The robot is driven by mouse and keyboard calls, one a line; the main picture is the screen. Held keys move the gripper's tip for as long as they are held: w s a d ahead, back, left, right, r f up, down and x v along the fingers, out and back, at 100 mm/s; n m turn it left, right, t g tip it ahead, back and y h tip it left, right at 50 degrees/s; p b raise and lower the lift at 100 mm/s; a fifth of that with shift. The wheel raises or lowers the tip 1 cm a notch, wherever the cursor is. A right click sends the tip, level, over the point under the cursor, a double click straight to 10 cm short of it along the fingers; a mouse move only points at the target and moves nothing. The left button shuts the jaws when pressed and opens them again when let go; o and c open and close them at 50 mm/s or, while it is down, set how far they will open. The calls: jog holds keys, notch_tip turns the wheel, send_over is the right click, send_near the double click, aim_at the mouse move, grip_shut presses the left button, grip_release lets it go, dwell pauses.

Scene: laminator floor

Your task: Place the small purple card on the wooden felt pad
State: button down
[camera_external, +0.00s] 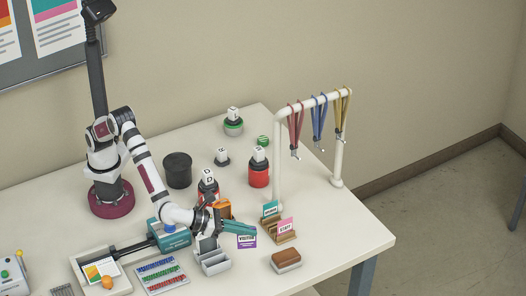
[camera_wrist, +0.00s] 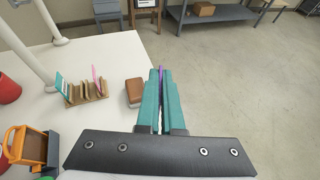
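The small purple card (camera_external: 246,242), with a white band of lettering, hangs upright below the teal fingers of my gripper (camera_external: 240,228). In the wrist view, my gripper (camera_wrist: 160,72) is shut on the card, and a thin purple edge (camera_wrist: 161,74) shows between the fingers. The wooden felt pad (camera_external: 286,261), a small brown-topped block with a lighter base, lies on the table to the right of and nearer than the card. It also shows in the wrist view (camera_wrist: 135,91), just left of the fingers. The card is apart from the pad.
A wooden rack (camera_external: 279,231) holding a teal card and a pink card stands just behind the pad. A white rail (camera_external: 312,101) with hanging lanyards rises behind it. A grey holder (camera_external: 213,261) is below my wrist. The table's right edge is near the pad.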

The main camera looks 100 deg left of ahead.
jog(key=w+a+f, duration=0.2)
jog(key=f, duration=0.1)
jog(key=w+a+f, duration=0.2)
jog(key=a+f, duration=0.1)
jog(key=f, duration=0.1)
jog(key=w+a+f, duration=0.3)
jog(key=shift+f, duration=0.25)
jog(key=shift+f, duration=0.15)
jog(key=c, duration=1.1)
grip_release()
jog(key=shift+o, duration=0.2)
